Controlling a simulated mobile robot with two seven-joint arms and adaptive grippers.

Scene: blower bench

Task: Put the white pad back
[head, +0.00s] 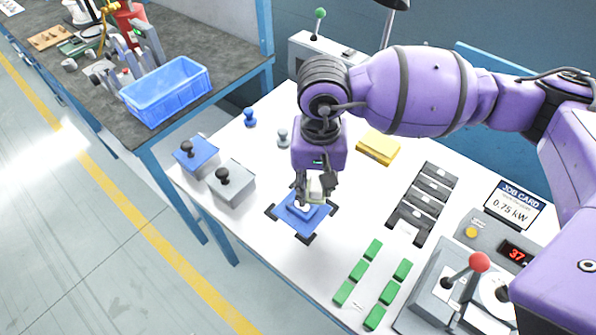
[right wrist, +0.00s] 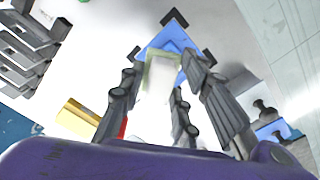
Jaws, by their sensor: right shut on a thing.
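The white pad (head: 316,191), a small pale block with a light green edge, is between the fingers of my right gripper (head: 315,188). In the right wrist view the pad (right wrist: 162,76) shows between the fingers of the same gripper (right wrist: 166,72), which is shut on it. Directly below is a blue square plate (head: 290,213) with black corner brackets on the white bench top; it also shows in the right wrist view (right wrist: 177,42). The fingers partly hide the pad, and I cannot tell whether it touches the plate. My left gripper is not in view.
A blue block (head: 196,155) and a grey block (head: 231,184) with black knobs stand left. A yellow block (head: 378,147) lies behind right. Black slotted holders (head: 424,203), green strips (head: 357,269) and a red-knobbed lever box (head: 440,290) are right. A blue crate (head: 165,92) sits on another bench.

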